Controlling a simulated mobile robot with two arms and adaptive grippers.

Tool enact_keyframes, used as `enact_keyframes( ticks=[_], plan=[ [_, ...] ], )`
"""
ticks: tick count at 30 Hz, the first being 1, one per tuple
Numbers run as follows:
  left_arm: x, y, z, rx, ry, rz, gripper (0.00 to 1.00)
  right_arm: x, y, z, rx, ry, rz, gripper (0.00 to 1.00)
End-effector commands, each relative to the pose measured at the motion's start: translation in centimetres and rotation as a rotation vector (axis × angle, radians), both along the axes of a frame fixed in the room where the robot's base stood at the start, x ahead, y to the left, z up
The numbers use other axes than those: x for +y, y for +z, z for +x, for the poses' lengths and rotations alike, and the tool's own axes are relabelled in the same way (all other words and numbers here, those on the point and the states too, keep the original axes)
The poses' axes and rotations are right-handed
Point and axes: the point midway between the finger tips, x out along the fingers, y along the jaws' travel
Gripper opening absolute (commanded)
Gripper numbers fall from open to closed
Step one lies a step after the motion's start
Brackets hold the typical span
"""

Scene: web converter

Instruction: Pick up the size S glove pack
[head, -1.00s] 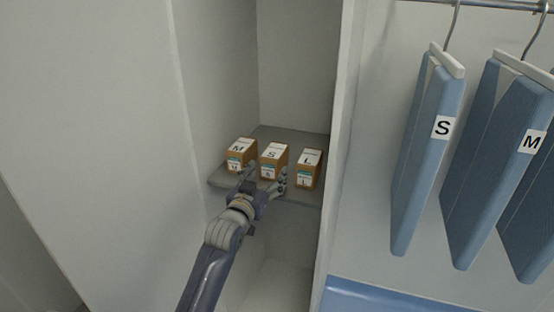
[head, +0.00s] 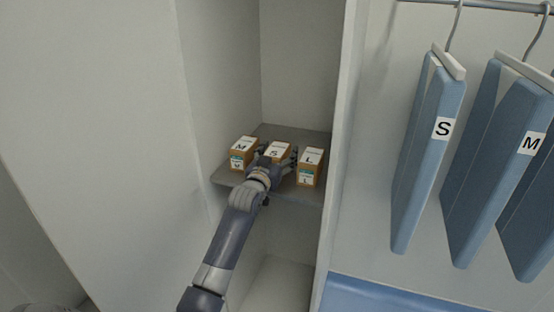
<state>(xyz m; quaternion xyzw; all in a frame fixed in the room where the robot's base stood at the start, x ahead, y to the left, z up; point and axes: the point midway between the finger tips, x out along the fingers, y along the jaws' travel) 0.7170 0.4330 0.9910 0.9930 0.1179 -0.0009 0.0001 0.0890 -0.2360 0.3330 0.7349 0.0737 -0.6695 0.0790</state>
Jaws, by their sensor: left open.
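The size S glove pack (head: 279,149) is a small brown box with a white top marked S, in the middle of a row of three on a grey shelf. My left gripper (head: 276,158) is open at the front of the S pack, with its fingers near the pack's two sides. The gripper hides the pack's front face and lower part. I cannot tell whether the fingers touch it. My right gripper is not in view.
The M pack (head: 242,153) stands close on the left and the L pack (head: 310,167) close on the right. The grey shelf (head: 228,178) sits between cabinet walls. Blue garments marked S (head: 421,160) and M (head: 497,165) hang at the right.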

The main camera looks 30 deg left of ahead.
Motion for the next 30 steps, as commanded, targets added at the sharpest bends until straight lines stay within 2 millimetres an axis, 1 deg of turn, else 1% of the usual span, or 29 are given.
enact_keyframes(
  ticks=[5,6,8,9,12,23,30],
  plan=[
    [-0.01,0.03,0.02,-0.001,0.000,0.000,0.69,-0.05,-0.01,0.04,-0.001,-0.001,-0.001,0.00],
    [-0.01,0.03,0.01,-0.001,0.000,0.000,0.65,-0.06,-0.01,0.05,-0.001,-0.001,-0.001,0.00],
    [0.00,0.03,0.01,-0.001,0.000,0.000,0.51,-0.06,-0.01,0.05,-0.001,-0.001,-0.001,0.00],
    [0.00,0.03,0.00,-0.001,0.000,0.000,0.42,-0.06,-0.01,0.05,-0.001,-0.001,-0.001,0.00],
    [0.00,0.02,0.00,-0.001,0.000,0.000,0.20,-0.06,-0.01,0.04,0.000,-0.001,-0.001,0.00],
    [-0.01,0.09,0.01,-0.002,0.000,0.000,0.20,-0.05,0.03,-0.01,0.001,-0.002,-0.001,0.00],
    [0.00,0.36,0.28,-0.002,-0.001,0.000,0.20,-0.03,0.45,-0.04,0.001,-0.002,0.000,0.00]
  ],
)
